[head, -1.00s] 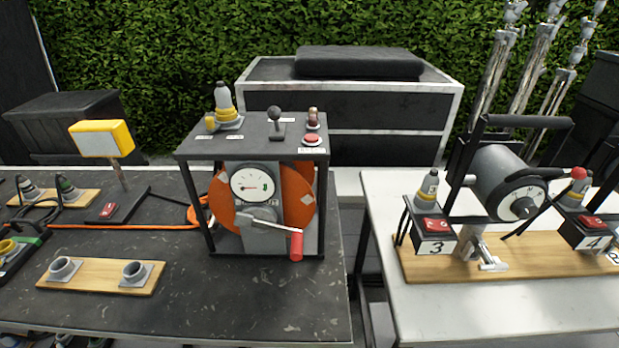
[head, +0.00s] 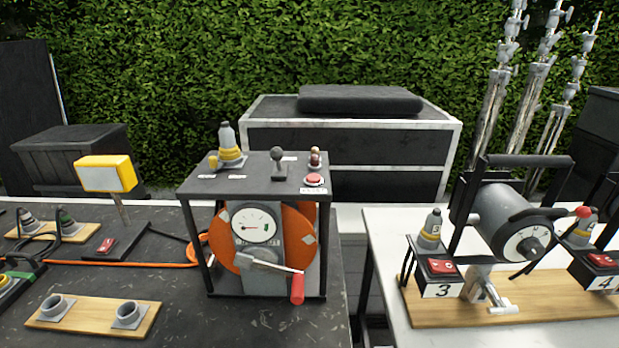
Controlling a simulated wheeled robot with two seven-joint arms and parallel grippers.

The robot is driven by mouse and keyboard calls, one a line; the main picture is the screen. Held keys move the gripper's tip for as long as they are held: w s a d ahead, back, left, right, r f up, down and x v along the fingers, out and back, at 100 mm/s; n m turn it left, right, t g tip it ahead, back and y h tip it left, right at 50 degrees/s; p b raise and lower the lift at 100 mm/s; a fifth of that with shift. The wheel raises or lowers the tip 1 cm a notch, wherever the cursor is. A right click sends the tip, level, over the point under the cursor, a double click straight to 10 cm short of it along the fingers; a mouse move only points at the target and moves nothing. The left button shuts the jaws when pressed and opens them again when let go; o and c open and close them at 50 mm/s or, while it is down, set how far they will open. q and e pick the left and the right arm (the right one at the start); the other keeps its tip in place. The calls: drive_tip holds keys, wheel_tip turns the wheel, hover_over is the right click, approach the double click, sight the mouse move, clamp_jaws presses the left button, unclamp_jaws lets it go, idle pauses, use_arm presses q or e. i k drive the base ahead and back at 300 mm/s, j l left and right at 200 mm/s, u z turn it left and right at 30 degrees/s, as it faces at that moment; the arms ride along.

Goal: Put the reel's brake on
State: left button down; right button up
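The reel (head: 303,236) is an orange drum inside a black frame on the dark table, with an orange cable running off to the left. A white gauge (head: 253,226) sits on its front. A crank with a red handle (head: 297,288) hangs at the lower right of the drum. On the frame's top (head: 205,187) are a black ball-knob lever (head: 278,163) standing about upright, a red push button (head: 314,180), a small red-brown indicator (head: 315,158) and a grey-yellow connector (head: 228,147). The labels are too small to read. Neither gripper is in view.
Left on the dark table are a yellow lamp (head: 107,174), a red switch (head: 106,246) and a wooden board with two sockets (head: 92,315). At right, a white table (head: 395,325) holds a grey drum light (head: 508,215) and numbered switch boxes. A gap separates the tables.

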sight(277, 153)
drive_tip(key=k+j+z, duration=0.1)
drive_tip(key=j+z, duration=0.2)
drive_tip(key=k+j+z, duration=0.1)
drive_tip(key=j+z, duration=0.15)
drive_tip(key=j, duration=0.15)
drive_tip(key=k+j+z, duration=0.15)
drive_tip(key=j+z, duration=0.15)
drive_tip(key=k+j+z, duration=0.15)
drive_tip(key=j+z, duration=0.15)
